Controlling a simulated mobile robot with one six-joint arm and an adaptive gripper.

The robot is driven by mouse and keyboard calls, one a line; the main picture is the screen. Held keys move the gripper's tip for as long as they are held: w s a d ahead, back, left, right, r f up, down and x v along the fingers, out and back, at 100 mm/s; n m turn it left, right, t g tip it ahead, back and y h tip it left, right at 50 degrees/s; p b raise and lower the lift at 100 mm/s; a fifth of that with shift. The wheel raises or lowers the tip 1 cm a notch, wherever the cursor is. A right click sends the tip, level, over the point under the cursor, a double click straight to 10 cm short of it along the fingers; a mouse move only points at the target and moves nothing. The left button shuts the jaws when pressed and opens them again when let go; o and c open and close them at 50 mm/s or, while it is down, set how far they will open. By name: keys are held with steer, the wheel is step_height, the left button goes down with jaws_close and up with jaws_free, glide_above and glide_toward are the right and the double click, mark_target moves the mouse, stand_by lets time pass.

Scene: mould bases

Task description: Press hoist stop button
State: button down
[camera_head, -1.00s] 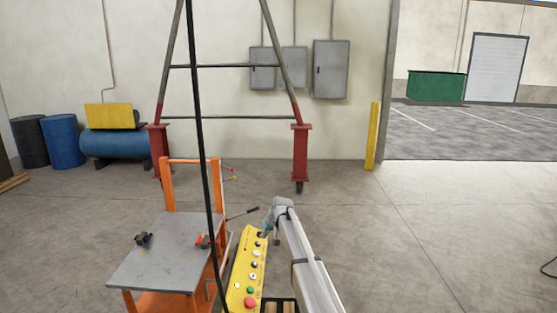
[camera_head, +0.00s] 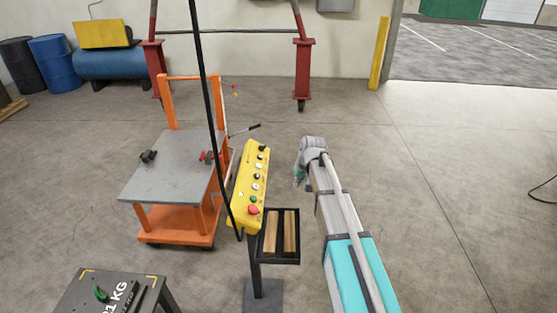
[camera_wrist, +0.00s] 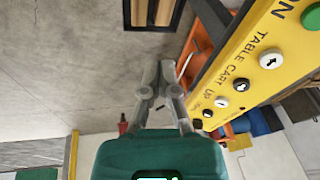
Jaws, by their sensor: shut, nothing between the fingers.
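The yellow hoist control box (camera_head: 247,180) stands on a post, tilted, with a column of buttons. A red mushroom button (camera_head: 253,210) is at its lower end, with a green button (camera_head: 253,199) just above it. In the wrist view the box (camera_wrist: 255,75) fills the right side, with "TABLE CART UP" lettering, a green button (camera_wrist: 312,18) and several white and black ones. The red button is outside that view. My gripper (camera_head: 299,180) is right of the box, apart from it. In the wrist view its fingers (camera_wrist: 160,68) are together and empty.
A black tray with wooden blocks (camera_head: 291,232) sits beside the box's post. An orange cart (camera_head: 170,222) with a grey top is at left. The floor right of my arm is mostly clear.

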steer(key=s+d+m+g+h, duration=0.1)
steer(key=s+d, duration=0.4)
steer(key=s, duration=0.7)
steer(key=s+d+m+g+h, duration=0.1)
steer(key=s+d, duration=0.4)
steer(key=s, duration=0.8)
steer(key=shift+d+f, duration=0.25)
steer(key=shift+f, duration=0.1)
